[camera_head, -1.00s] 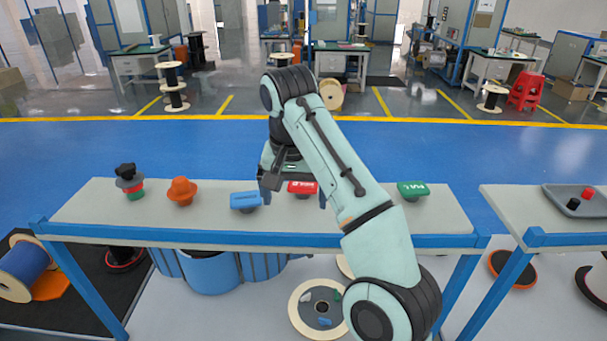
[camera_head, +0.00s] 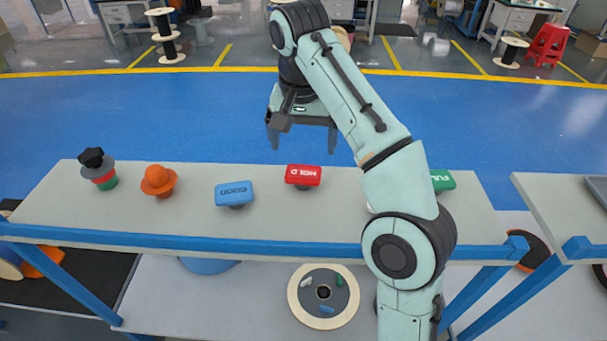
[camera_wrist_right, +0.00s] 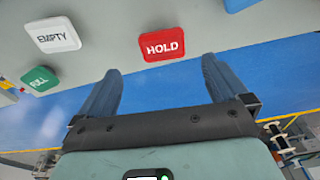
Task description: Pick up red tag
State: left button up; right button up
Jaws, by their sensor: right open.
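The red tag (camera_head: 303,175) stands on the grey table, to the right of the blue tag. Its white lettering reads HOLD in the right wrist view (camera_wrist_right: 162,45). My right gripper (camera_head: 302,145) is open and empty, over the far side of the table behind the red tag. In the right wrist view its two fingers (camera_wrist_right: 160,90) are spread apart, and the red tag lies beyond them, between their lines and not touched. My left gripper is not in view.
On the table (camera_head: 270,221) stand the blue tag (camera_head: 234,193), an orange knob-like piece (camera_head: 158,180), a dark stacked piece (camera_head: 98,167) and a green tag (camera_head: 442,180), partly behind my arm. A white EMPTY tag (camera_wrist_right: 52,35) shows in the right wrist view. Blue floor lies beyond.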

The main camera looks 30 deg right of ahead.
send_over(304, 173)
jog(key=s+a, duration=0.1)
jog(key=f, duration=0.6)
jog(key=shift+s, duration=0.2)
jog(key=shift+w+d+f, duration=0.15)
jog(key=shift+w+f, duration=0.1)
jog(key=shift+f, duration=0.65)
jog(key=shift+w+d+f, duration=0.15)
jog(key=shift+w+f, duration=0.05)
jog(key=shift+f, duration=0.75)
jog(key=shift+w+d+f, duration=0.15)
jog(key=shift+w+f, duration=0.1)
jog(key=shift+f, duration=0.65)
jog(key=c, duration=0.8)
